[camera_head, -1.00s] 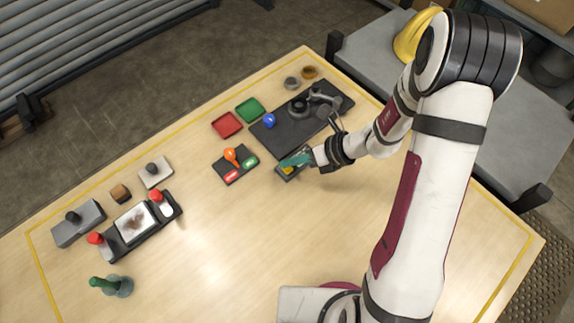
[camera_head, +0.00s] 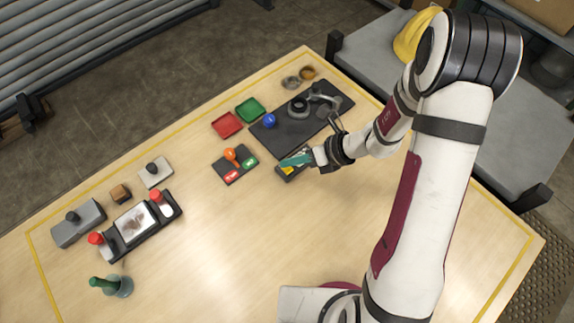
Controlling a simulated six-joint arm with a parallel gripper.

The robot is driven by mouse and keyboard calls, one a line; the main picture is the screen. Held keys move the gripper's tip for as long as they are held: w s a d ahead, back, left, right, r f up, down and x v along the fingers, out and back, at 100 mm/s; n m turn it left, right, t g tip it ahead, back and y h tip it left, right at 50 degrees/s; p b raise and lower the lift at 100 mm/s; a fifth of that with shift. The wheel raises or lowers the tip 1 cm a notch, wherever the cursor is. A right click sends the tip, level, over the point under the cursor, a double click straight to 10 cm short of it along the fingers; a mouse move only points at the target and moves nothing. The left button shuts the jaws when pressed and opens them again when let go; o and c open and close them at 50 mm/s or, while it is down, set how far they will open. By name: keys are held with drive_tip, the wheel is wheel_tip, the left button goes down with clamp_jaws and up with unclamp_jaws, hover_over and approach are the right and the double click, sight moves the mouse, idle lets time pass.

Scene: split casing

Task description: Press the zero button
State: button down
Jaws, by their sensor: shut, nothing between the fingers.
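A small dark box (camera_head: 286,174) with a yellow patch, possibly a button, lies on the table just in front of the black plate. A flat teal part (camera_head: 296,160) shows at its upper side. I cannot tell whether that part belongs to the box. My gripper (camera_head: 311,156) is shut and empty, right at the box and the teal part. It hides the box's right side. No label is readable, so I cannot tell which button is zero, or whether the fingertips touch anything.
A black plate (camera_head: 275,140) with a grey stand and a blue knob (camera_head: 269,121) lies behind the box. A small panel (camera_head: 224,168) with an orange lever is to the left. Red (camera_head: 227,124) and green (camera_head: 250,110) trays sit farther back.

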sight(292, 170)
drive_tip(key=shift+f, duration=0.1)
drive_tip(key=shift+f, duration=0.35)
drive_tip(key=shift+f, duration=0.45)
idle(0.5)
drive_tip(key=shift+r, duration=0.9)
drive_tip(key=shift+r, duration=2.45)
